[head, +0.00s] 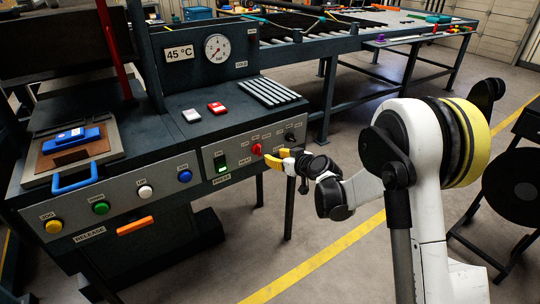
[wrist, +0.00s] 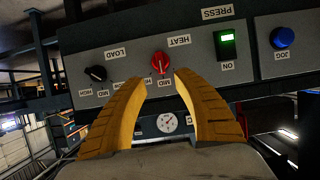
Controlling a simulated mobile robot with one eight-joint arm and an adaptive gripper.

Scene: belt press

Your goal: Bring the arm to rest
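My gripper (head: 276,157) is at the right part of the press's control panel, with its two yellow fingers spread apart. In the wrist view the open fingers (wrist: 160,78) have nothing between them. The red HEAT knob (wrist: 160,62) shows just beyond the gap between the tips; the head view shows this knob (head: 256,148) just left of the fingers, apparently clear of them. My white arm reaches in from the right, bent at a raised elbow. The black LOAD knob (wrist: 96,73) is beside the HEAT knob.
The panel also has a green-lit PRESS switch (head: 219,163), several push buttons and an orange RELEASE handle (head: 135,225). A blue-handled plate (head: 75,176) is at left. A long conveyor table (head: 350,42) stands behind. Open floor lies below my arm, with a yellow line.

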